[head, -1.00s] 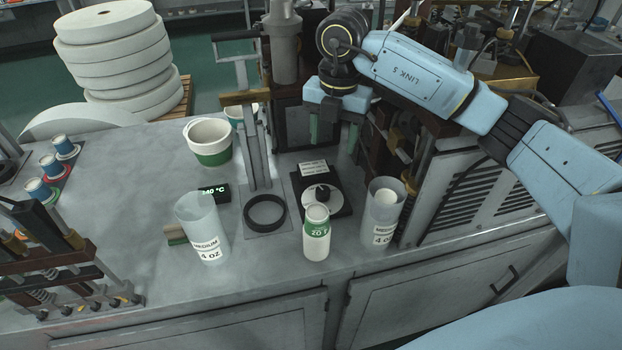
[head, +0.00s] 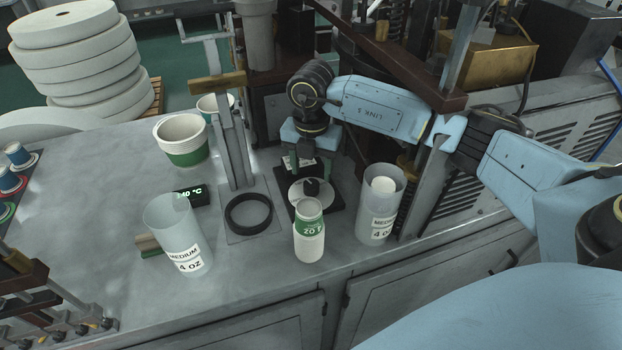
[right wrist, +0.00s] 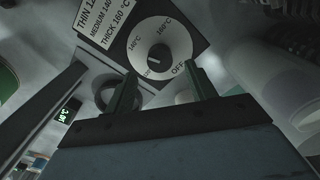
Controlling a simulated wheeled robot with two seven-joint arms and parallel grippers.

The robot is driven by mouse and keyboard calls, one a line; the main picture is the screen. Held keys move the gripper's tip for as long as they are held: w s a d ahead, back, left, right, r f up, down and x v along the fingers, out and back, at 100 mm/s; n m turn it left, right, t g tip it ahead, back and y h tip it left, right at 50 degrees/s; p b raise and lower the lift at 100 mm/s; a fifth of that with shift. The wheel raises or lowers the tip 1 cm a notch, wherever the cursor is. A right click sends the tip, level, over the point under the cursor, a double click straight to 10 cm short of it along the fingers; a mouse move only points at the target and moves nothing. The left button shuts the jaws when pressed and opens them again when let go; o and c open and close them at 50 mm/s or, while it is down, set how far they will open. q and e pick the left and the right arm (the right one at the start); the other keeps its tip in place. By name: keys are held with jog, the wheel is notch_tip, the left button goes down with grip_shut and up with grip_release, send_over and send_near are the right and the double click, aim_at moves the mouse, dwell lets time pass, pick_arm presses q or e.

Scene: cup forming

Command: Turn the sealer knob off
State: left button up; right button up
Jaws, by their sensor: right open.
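The sealer knob (head: 311,187) is a small black knob on a round white dial (head: 299,196), set in a black plate (head: 333,202) on the bench. In the right wrist view the knob (right wrist: 154,62) sits mid-dial, with 140 °C, 160 °C and OFF marked around it. A short light mark shows on the knob; its exact setting is hard to tell. My right gripper (head: 308,168) is open and empty, its green fingers just behind and above the knob, apart from it. The fingers also show in the right wrist view (right wrist: 162,90). My left gripper is out of view.
A black display (head: 190,196) reads 140 °C. Clear "Medium 4 oz" cylinders stand right (head: 381,215) and left (head: 180,240). A sealer post (head: 233,140) and black ring (head: 249,213) are left of the dial.

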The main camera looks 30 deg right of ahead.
aim_at(311, 184)
jog(key=shift+f, duration=2.25)
jog(key=shift+c, duration=0.3)
jog(key=c, duration=0.9)
